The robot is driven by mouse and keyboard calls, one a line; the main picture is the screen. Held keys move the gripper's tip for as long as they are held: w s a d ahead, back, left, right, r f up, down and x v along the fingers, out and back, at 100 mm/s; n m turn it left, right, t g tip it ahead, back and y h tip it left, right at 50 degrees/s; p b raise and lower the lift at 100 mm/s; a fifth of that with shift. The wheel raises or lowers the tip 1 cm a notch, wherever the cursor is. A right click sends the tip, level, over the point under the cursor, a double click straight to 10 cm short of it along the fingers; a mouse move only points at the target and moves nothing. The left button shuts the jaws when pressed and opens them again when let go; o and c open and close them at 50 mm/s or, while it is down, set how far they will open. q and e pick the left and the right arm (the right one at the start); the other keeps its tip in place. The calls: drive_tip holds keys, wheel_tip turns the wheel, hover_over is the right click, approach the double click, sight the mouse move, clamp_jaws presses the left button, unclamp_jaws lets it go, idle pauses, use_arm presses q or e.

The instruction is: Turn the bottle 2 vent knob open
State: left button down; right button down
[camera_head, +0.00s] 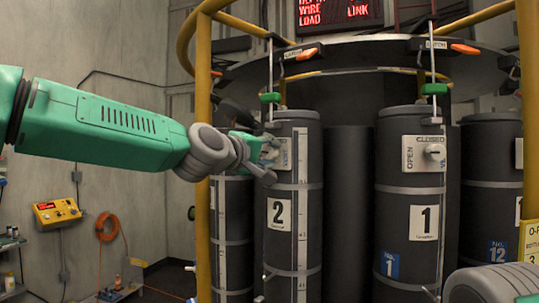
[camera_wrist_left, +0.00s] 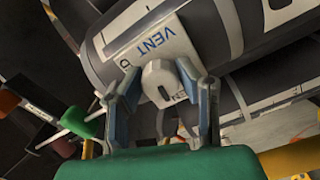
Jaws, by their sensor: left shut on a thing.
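Bottle 2 (camera_head: 277,245) is a dark grey upright cylinder with a white "2" label, left of bottle 1 (camera_head: 408,275). My left gripper (camera_head: 268,155) is at its upper front and covers most of its vent plate (camera_head: 284,150). In the left wrist view, the pale grey vent knob (camera_wrist_left: 161,80) sits between the two fingers of my left gripper (camera_wrist_left: 163,88), which is shut on it. The plate there (camera_wrist_left: 150,38) reads "VENT"; the knob's exact angle is hard to tell. Bottle 1's knob (camera_head: 434,153) is in plain sight, between "OPEN" and "CLOSED". My right gripper is out of view.
A yellow post (camera_head: 203,120) stands just left of bottle 2, and another (camera_head: 530,100) at the right. A ring frame (camera_head: 350,52) with hanging rods and green and orange handles is above the bottles. A yellow box (camera_head: 57,212) hangs on the left wall.

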use_arm(q)
drive_tip(key=shift+f+n, duration=0.3)
drive_tip(key=shift+n, duration=0.4)
drive_tip(key=shift+d, duration=0.1)
drive_tip(key=c, duration=1.2)
unclamp_jaws()
drive_tip(key=shift+w, duration=0.15)
drive_tip(key=shift+r, duration=0.1)
